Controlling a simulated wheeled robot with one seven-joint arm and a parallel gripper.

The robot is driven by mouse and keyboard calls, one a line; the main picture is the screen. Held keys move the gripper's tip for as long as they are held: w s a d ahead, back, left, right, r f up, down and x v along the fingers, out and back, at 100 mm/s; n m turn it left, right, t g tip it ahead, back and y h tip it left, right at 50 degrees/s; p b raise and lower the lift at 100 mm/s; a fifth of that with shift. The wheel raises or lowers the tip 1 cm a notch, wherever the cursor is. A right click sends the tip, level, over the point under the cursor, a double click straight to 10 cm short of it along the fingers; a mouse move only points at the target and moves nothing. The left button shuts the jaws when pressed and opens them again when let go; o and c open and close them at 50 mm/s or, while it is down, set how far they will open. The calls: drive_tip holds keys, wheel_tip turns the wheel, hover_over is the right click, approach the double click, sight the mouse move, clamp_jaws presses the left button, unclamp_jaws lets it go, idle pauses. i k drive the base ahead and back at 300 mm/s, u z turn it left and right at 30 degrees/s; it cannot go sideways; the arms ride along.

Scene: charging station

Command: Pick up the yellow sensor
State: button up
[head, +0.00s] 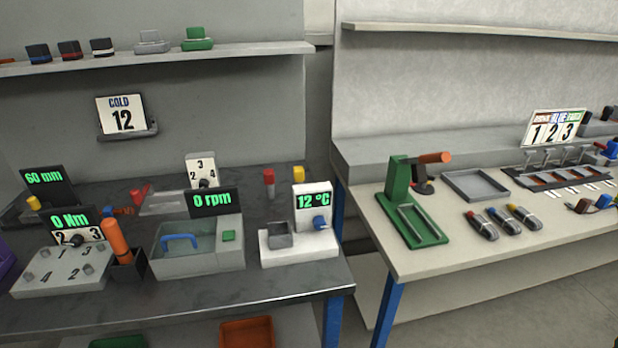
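A small yellow-topped piece (299,174) stands upright at the back of the left table, partly hidden behind the white device (300,245) with the "12 °C" display. A similar red-topped piece (268,178) stands to its left. Another small yellow piece (33,203) is at the far left of the same table, by the "60 mm" display (45,184). I cannot tell from the picture alone which yellow piece is the sensor. My gripper is not in view.
The left table (215,289) also holds a grey basin (190,262) and a numbered block (60,272). An orange-handled tool (114,240) stands in a black holder. A green stand (422,226) and grey tray (475,185) are on the right table (450,252).

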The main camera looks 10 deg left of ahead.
sight(299, 171)
drive_tip(key=i, duration=0.9)
drive_tip(key=u, duration=0.1)
